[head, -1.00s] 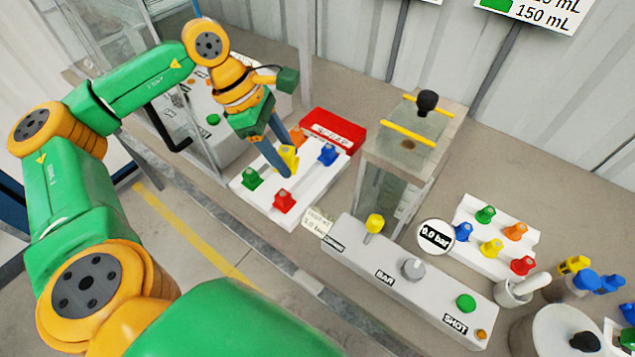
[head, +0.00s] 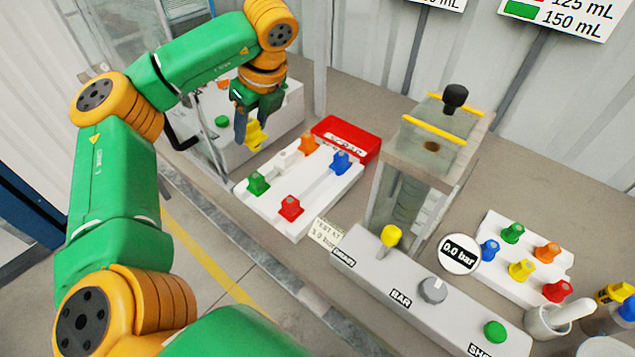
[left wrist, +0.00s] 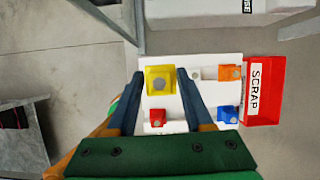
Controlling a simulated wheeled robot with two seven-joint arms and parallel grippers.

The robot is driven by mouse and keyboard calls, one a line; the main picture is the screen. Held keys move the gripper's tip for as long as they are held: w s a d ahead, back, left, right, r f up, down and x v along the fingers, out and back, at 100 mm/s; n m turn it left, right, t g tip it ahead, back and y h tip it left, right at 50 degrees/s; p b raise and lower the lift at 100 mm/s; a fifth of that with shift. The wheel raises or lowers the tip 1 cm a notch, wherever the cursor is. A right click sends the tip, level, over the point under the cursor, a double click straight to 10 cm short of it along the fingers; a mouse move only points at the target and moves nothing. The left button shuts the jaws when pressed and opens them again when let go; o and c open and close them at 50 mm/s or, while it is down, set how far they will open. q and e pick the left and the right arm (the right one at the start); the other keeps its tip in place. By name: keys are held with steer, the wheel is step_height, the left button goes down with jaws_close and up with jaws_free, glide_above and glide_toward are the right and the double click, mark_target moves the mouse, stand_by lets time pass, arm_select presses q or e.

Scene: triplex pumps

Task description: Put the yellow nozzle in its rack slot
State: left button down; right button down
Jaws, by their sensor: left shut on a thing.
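The yellow nozzle (head: 255,133) is held between the fingertips of my left gripper (head: 247,122), in the air beyond the left edge of the near white rack (head: 270,213). It also shows between the fingers in the left wrist view (left wrist: 160,80). The rack carries a green nozzle (head: 257,183), a red nozzle (head: 291,207), a blue nozzle (head: 341,162) and an orange nozzle (head: 308,143). A bare white spot (head: 282,160) lies between the green and orange ones. In the left wrist view the green nozzle cannot be made out. My right gripper is not in view.
A red scrap bin (head: 347,137) stands against the rack's far side. A clear tank (head: 430,150) and a control panel (head: 425,290) stand to the right. A second white rack (head: 490,265) with several nozzles, another yellow one (head: 521,270) included, is further right.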

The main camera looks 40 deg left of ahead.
arm_select(q)
steer(key=w+d+f, duration=0.2)
steer(key=d+f, duration=0.1)
steer(key=f, duration=0.1)
steer(key=w+d+f+p, duration=0.1)
steer(key=d+f, duration=0.3)
steer(key=w+d+f, duration=0.2)
steer(key=d+f, duration=0.2)
steer(key=shift+w, duration=0.35)
steer(key=shift+f+b, duration=0.3)
steer(key=shift+f, duration=0.25)
steer(key=shift+c, duration=1.5)
jaws_free()
steer(key=shift+r, duration=0.1)
